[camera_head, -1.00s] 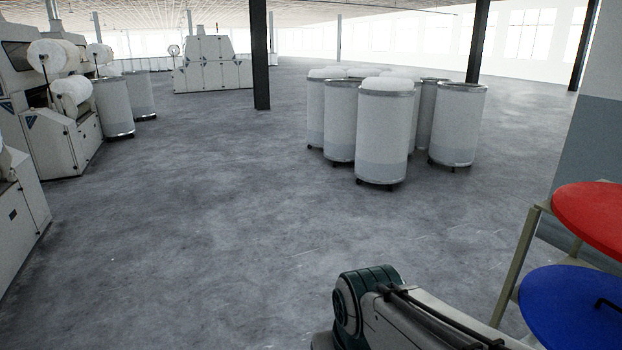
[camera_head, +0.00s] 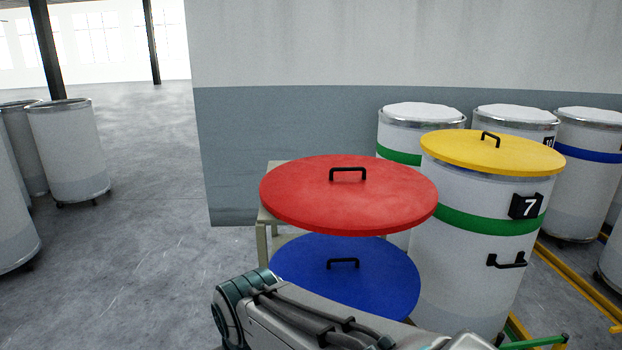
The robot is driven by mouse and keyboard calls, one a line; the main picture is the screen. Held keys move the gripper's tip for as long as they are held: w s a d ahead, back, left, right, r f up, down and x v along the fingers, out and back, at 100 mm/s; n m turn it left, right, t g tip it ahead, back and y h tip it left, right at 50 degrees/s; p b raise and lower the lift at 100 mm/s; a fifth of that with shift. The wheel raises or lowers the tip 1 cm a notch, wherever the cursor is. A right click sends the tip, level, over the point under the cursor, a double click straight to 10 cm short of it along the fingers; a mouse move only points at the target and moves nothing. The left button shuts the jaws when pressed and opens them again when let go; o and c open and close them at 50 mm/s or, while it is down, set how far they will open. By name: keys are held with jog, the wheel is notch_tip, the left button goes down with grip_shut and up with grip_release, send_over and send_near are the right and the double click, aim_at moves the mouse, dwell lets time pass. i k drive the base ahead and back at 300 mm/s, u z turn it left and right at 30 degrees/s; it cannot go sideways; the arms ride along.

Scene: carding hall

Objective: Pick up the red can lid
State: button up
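The red can lid (camera_head: 300,205) is a flat round disc with a black bar handle on top. It lies level on the upper part of a light metal rack (camera_head: 262,238), near the middle of the head view. A blue lid (camera_head: 385,275) with a black handle lies below it on the same rack, partly covered by my arm. My arm crosses the bottom of the view in front of the rack. My gripper is not visible, so its opening cannot be seen.
A white can with a green band and number 7 (camera_head: 470,262) stands right of the rack under a yellow lid (camera_head: 450,155). More white cans stand behind. Yellow floor rails (camera_head: 575,280) run at right. A grey wall (camera_head: 290,120) rises behind; open floor (camera_head: 150,250) lies left.

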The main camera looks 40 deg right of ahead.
aim_at(348, 196)
jog(key=z, duration=0.8)
jog(key=i, duration=0.85)
jog(key=z, duration=0.7)
